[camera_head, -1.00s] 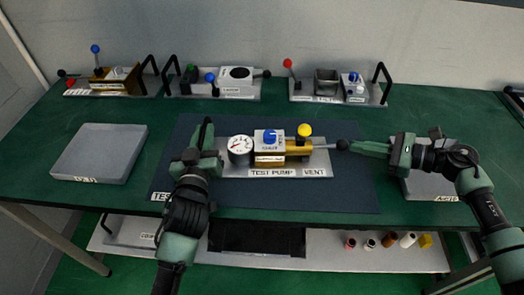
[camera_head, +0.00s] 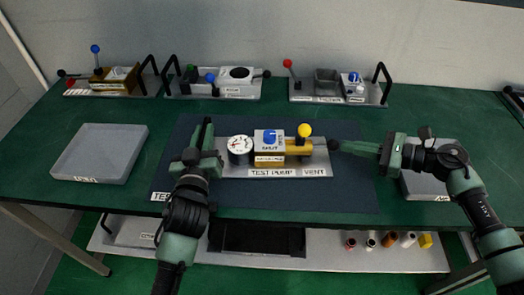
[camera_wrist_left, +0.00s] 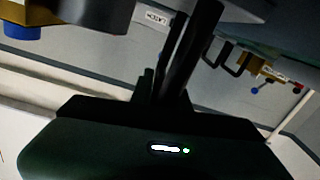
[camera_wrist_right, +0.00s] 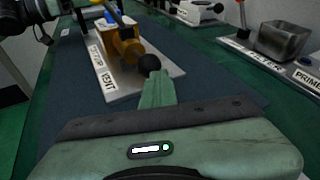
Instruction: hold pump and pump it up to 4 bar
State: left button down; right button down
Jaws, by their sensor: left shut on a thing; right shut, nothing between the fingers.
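The test pump (camera_head: 285,170) is a grey plate with a white round gauge (camera_head: 240,146), a blue knob, a yellow-topped valve (camera_head: 304,131) and a brass body. Its rod ends in a black ball knob (camera_wrist_right: 150,64) at the right side. My left gripper (camera_head: 207,140) is shut on the black handle at the pump's left end; the handle also shows in the left wrist view (camera_wrist_left: 180,55). My right gripper (camera_head: 345,147) is shut and empty, its fingertips against or very near the black knob. The gauge reading is too small to tell.
The pump sits on a dark mat (camera_head: 230,200) on the green table. An empty grey tray (camera_head: 100,153) lies left; another (camera_head: 425,186) lies right, partly behind my right arm. Plates with devices stand along the back, such as one with a red-topped lever (camera_head: 330,92).

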jog(key=shift+a, duration=0.45)
jog(key=shift+s+a, duration=0.1)
jog(key=shift+a, duration=0.55)
jog(key=shift+a, duration=0.35)
jog(key=shift+w+d, duration=0.2)
jog(key=shift+d, duration=2.9)
